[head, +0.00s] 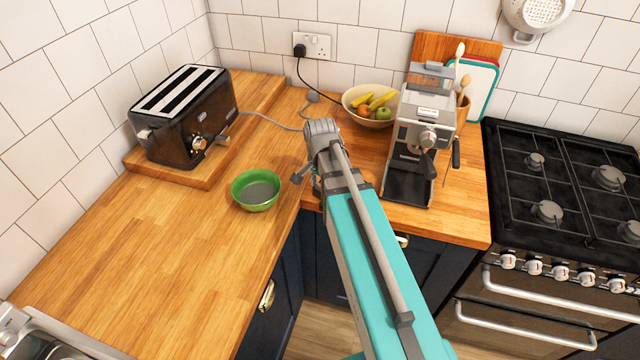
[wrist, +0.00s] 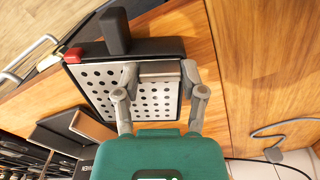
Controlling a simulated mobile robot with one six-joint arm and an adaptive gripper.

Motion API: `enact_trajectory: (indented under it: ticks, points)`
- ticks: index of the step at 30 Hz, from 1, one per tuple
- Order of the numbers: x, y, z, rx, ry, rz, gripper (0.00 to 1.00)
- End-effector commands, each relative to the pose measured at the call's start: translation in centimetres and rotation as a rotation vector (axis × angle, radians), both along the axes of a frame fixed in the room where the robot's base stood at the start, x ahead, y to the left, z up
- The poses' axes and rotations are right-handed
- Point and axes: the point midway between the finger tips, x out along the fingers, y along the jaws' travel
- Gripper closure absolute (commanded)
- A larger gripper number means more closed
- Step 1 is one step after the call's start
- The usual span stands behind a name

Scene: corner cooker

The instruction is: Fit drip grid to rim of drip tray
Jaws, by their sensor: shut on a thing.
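The drip grid (wrist: 97,78), a pale metal plate with rows of dark holes, lies below my gripper in the wrist view.
The coffee machine (head: 428,125) stands right of my arm, with a fruit bowl (head: 370,105) behind. A green bowl (head: 257,190) and a toaster (head: 180,115) are to the left. The black hob (head: 560,185) is at the right.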

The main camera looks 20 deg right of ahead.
Motion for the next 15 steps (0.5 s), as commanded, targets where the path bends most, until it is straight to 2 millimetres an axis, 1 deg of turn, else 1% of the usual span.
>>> enact_trajectory:
  ticks: [1,2,6,7,8,15]
  points:
    - [0.01,-0.01,0.01,0.000,0.000,0.000,0.98]
    - [0.01,-0.01,0.01,0.000,0.000,0.000,0.41]
    - [0.00,-0.01,0.01,0.000,0.000,0.000,0.15]
    - [0.00,-0.01,0.00,0.000,0.000,0.000,0.10]
    - [0.01,-0.01,0.00,0.000,0.000,0.000,0.07]
    - [0.00,-0.01,0.00,0.000,0.000,0.000,0.07]
